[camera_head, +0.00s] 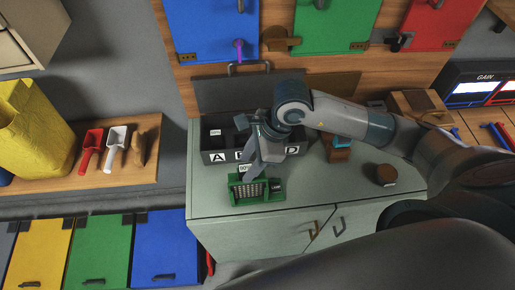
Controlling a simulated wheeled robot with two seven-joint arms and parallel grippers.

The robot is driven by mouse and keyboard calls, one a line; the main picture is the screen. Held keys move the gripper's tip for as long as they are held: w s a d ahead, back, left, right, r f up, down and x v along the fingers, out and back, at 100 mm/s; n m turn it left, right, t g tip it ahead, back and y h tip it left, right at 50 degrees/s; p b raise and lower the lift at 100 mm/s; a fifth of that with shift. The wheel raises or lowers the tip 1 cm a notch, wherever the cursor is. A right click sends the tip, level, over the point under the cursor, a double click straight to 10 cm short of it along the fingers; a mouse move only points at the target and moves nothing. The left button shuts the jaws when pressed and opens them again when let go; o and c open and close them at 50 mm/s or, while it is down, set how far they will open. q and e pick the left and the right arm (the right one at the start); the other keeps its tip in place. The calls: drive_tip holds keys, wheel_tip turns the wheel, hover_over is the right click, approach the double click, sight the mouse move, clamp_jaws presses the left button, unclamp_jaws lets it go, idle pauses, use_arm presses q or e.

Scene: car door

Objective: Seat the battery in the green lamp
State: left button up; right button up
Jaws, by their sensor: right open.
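The green lamp (249,190) stands near the front edge of the grey cabinet top, with a pale grid on its face and a dark patch at its right end. My right gripper (252,168) points down just behind and above the lamp, and its jaws are open. A small white label shows beside its fingertips. I cannot make out the battery for certain; it may be hidden by the gripper or too small to tell. I cannot tell whether the gripper touches the lamp. My left gripper is not in view.
A dark lettered bin (213,157) stands behind the lamp, partly covered by my right arm. A wooden block with a blue part (340,148) and a brown round object (386,175) stand to the right.

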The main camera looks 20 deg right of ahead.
drive_tip(key=b+v, duration=0.1)
drive_tip(key=v, duration=0.2)
drive_tip(key=shift+w+d, duration=0.1)
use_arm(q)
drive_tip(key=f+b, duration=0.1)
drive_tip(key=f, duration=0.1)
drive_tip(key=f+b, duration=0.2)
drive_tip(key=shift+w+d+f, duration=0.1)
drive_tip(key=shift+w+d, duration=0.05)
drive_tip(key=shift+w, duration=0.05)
use_arm(e)
drive_tip(key=w+v, duration=0.1)
drive_tip(key=v, duration=0.7)
drive_tip(key=shift+s+r, duration=0.2)
drive_tip(key=shift+s, duration=0.4)
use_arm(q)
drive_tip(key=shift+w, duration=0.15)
use_arm(e)
drive_tip(key=shift+d, duration=0.1)
drive_tip(key=shift+s+f, duration=0.1)
drive_tip(key=shift+s, duration=0.05)
